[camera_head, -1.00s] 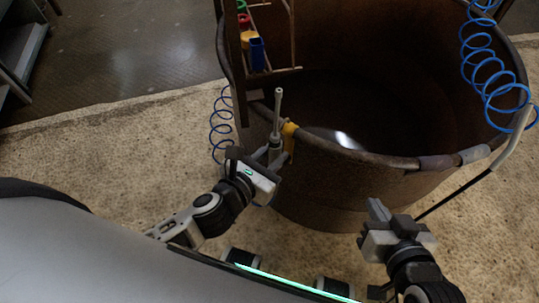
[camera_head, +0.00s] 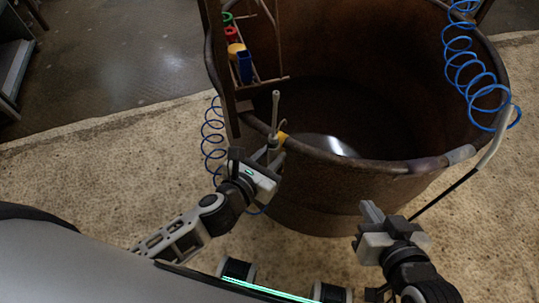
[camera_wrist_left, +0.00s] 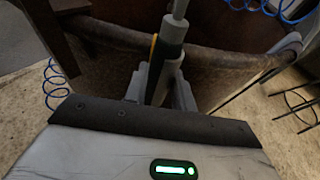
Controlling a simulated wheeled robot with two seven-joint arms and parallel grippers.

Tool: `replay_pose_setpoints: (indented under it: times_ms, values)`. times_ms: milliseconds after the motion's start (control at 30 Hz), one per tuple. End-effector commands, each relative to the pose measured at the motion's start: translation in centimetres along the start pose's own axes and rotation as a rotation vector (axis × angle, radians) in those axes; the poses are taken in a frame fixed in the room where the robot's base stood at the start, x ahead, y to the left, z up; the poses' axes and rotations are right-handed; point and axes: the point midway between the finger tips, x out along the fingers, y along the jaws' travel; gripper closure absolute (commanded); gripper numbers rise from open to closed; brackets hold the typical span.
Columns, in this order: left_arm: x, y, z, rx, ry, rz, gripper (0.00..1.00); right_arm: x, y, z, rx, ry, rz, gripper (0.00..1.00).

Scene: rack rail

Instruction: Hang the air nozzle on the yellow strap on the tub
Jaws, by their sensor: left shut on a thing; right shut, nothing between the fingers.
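The grey air nozzle (camera_head: 276,108) stands nearly upright, its thin tube pointing up, at the near left rim of the rusty tub (camera_head: 330,195). My left gripper (camera_head: 268,157) is shut on its lower body. The yellow strap (camera_head: 282,138) is on the tub rim right behind the nozzle, which partly hides it. In the left wrist view the nozzle (camera_wrist_left: 173,50) rises between the fingers, and a sliver of yellow strap (camera_wrist_left: 153,45) shows beside it. I cannot tell whether nozzle and strap touch. My right gripper (camera_head: 371,212) is shut and empty, in front of the tub.
A blue coiled hose (camera_head: 213,135) hangs left of the tub. Another blue coil (camera_head: 470,70) hangs at the right rim, near a grey and black wand (camera_head: 470,172). A rack with coloured items (camera_head: 243,65) stands at the tub's left side. The floor in front is clear.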

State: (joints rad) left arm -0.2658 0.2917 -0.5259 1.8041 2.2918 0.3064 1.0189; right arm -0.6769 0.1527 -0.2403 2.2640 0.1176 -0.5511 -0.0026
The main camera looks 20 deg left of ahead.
Motion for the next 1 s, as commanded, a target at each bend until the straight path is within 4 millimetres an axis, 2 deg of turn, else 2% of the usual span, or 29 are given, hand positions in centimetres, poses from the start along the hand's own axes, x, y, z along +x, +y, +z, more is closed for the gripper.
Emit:
replay_pose_setpoints:
  times_ms: [267,1000]
  values:
    - [0.1,0.0,-0.1,0.0,-0.002,-0.001,0.85,0.1,0.0,0.1,0.0,0.0,0.0,1.0]
    - [0.8,-0.1,-2.4,-0.001,-0.003,-0.001,0.85,1.1,0.3,1.7,0.0,0.0,-0.001,1.0]
